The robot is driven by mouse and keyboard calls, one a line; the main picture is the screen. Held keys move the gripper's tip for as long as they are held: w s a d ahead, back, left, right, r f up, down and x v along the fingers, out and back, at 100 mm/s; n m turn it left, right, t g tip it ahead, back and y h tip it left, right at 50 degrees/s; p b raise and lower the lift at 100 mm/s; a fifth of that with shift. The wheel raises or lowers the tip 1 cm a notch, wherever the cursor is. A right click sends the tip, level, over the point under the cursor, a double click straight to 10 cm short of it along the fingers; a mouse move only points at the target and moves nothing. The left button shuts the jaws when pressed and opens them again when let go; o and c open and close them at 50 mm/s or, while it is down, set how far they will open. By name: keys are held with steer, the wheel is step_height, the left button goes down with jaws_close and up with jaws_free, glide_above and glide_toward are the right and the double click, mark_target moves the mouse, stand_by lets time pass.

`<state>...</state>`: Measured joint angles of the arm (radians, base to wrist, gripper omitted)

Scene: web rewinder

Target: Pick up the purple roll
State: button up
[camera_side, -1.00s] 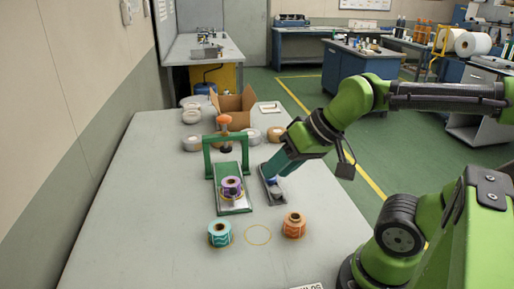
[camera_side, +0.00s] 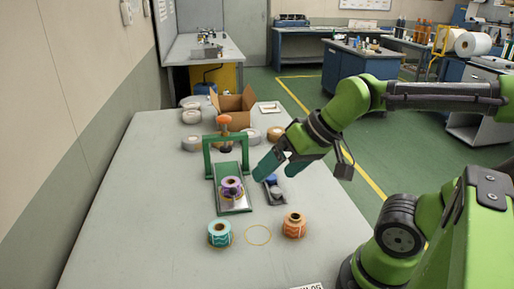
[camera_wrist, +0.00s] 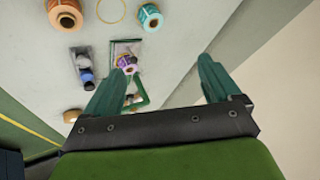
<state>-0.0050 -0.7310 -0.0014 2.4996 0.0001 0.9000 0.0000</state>
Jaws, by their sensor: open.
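The purple roll (camera_side: 231,187) stands on the metal plate of the green-framed fixture (camera_side: 234,209). In the wrist view the purple roll (camera_wrist: 127,63) shows beyond the left finger, with its orange core visible. My gripper (camera_side: 268,176) is open and empty, above the table to the right of the fixture and apart from the roll. In the wrist view my gripper (camera_wrist: 160,85) has its two teal fingers spread wide.
A teal roll (camera_side: 219,233) and an orange roll (camera_side: 294,225) stand in front, with a yellow ring mark (camera_side: 258,235) between them. A small tray (camera_side: 275,194) lies right of the fixture. The fixture's green arch (camera_side: 207,159), pale rolls and a cardboard box (camera_side: 234,105) are behind.

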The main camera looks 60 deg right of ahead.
steer(key=w+d+f+g+h, duration=0.1)
steer(key=w+d+f+g, duration=0.3)
steer(key=w, duration=0.7)
steer(key=t+h, duration=0.1)
steer(key=h, duration=0.1)
glide_toward(231, 182)
steer(key=f, duration=0.2)
steer(key=w+f, duration=0.1)
steer(key=shift+a+f, duration=0.25)
steer(key=shift+a, duration=0.05)
steer(key=shift+x, duration=2.55)
